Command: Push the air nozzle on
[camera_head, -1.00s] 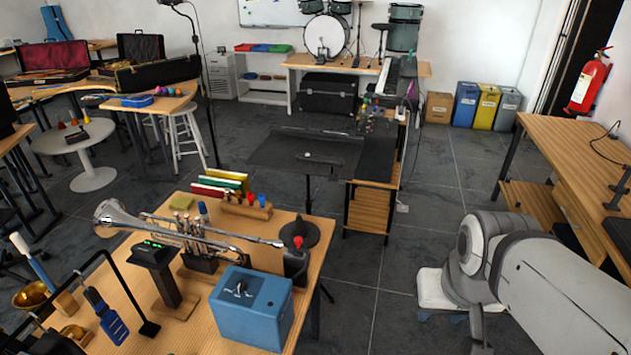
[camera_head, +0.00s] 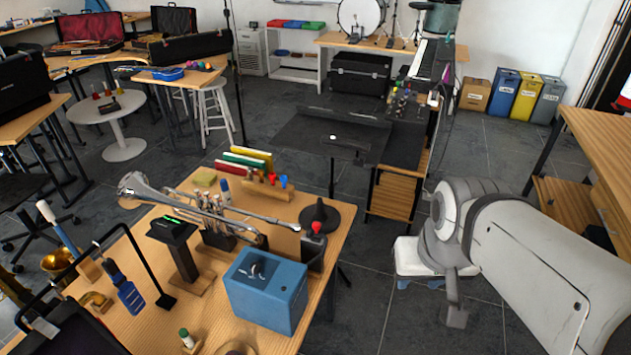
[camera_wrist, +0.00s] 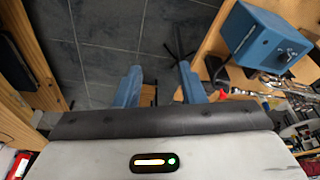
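I cannot make out for certain which thing is the air nozzle. A small red-topped piece (camera_head: 316,228) stands on a dark holder at the right edge of the wooden table, behind the blue box (camera_head: 265,290). The blue box has a knob on top and also shows at upper right in the wrist view (camera_wrist: 262,38). A silver trumpet (camera_head: 215,208) lies across stands behind it. My gripper (camera_wrist: 160,88) shows two blue fingers, spread apart with only floor and a dark stand leg seen between them.
The wooden table (camera_head: 150,300) also bears a black post stand (camera_head: 183,258), a blue brush-like tool (camera_head: 128,295) and a black cone (camera_head: 320,214). A dark music stand (camera_head: 325,138) stands behind it. Open floor (camera_head: 360,310) lies between the table and my arm.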

